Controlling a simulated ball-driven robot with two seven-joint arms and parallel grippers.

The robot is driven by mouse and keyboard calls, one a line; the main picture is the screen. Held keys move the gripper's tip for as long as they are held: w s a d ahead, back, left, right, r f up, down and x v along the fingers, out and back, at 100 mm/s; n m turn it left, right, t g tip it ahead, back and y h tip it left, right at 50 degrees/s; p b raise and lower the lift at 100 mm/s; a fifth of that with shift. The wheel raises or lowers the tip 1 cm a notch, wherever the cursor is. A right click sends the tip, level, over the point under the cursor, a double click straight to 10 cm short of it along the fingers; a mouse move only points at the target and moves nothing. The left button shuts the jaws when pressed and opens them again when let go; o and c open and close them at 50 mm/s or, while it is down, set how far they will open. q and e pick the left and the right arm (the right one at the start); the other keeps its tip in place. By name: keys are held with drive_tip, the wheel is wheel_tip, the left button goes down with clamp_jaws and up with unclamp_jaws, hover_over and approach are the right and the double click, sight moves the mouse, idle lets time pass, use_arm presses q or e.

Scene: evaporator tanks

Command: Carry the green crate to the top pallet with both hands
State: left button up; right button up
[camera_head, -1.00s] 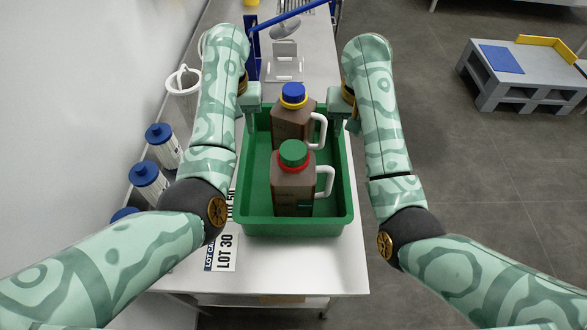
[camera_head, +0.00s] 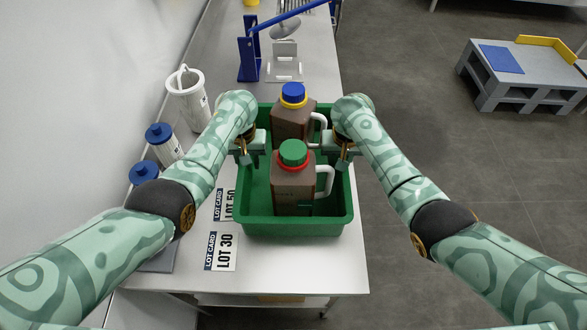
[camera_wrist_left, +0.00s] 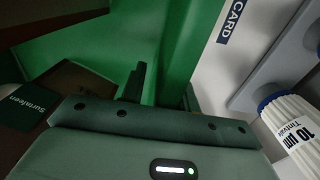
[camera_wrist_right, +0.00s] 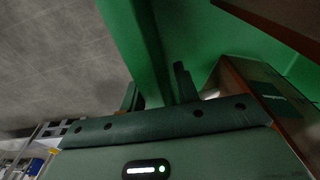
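The green crate (camera_head: 294,228) stands on the white bench with two brown jugs in it. The front jug (camera_head: 293,188) has a green cap, the back jug (camera_head: 291,118) a blue one. My left gripper (camera_head: 248,160) is at the crate's left wall, my right gripper (camera_head: 345,162) at its right wall. In the left wrist view the crate wall (camera_wrist_left: 168,60) runs between two spread fingers. In the right wrist view the wall (camera_wrist_right: 150,50) likewise lies between spread fingers. The grey pallet stack (camera_head: 512,88) is on the floor at far right; its top carries a blue sheet and yellow edging.
Lot cards (camera_head: 221,252) lie on the bench left of the crate. White canisters with blue lids (camera_head: 160,136) and a white pitcher (camera_head: 187,100) stand along the wall. A blue stand (camera_head: 248,58) is behind the crate. The floor (camera_head: 450,160) right of the bench is clear.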

use_arm(q)
clamp_jaws()
use_arm(e)
clamp_jaws()
